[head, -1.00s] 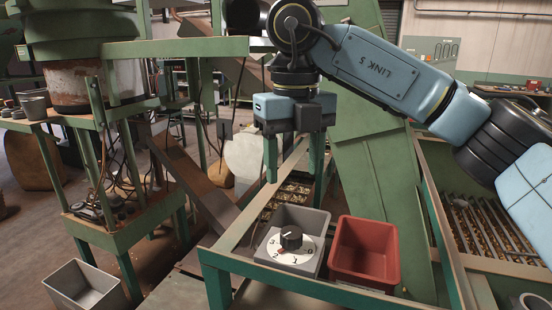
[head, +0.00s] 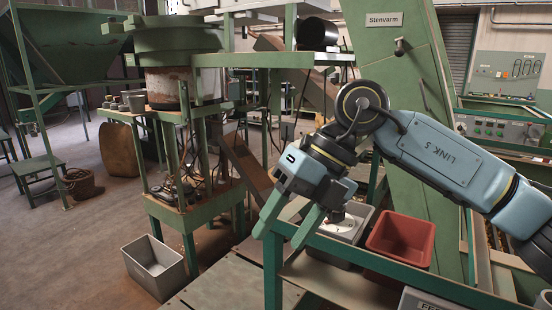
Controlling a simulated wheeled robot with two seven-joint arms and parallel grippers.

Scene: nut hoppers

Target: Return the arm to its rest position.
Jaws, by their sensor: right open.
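My right arm (head: 440,155) comes in from the right. Its blue-grey gripper (head: 279,240) with green fingers is tilted down to the left. The fingers are apart with nothing between them. The dial's setting cannot be read. My left gripper is not in view.
Another grey bin (head: 155,268) is on the floor at the left. A green hopper stand (head: 190,210) is behind it.

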